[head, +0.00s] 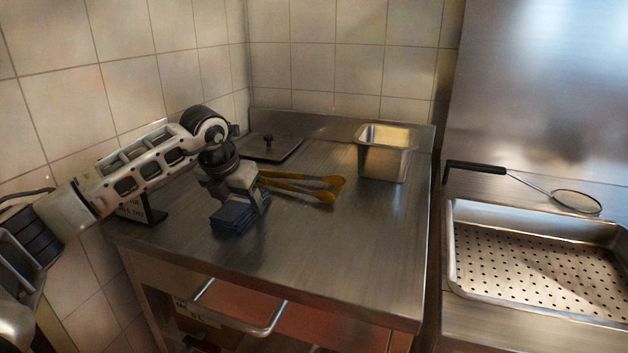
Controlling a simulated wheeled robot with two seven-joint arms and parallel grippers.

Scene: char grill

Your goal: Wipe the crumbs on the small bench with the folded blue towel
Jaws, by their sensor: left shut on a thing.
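The folded blue towel (236,217) is on the left part of the small steel bench (340,255). My left gripper (240,200) points down over the towel and is shut on it. The gripper hides the towel's upper back part. I cannot tell whether the towel presses on the bench top or is slightly lifted. No crumbs can be made out on the bench at this size. My right gripper is not in view.
A steel container (385,155) and a flat dark lid (270,147) stand at the back. A small sign stands at left. A strainer (575,200) and perforated tray (545,270) are at right. The bench's front right is clear.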

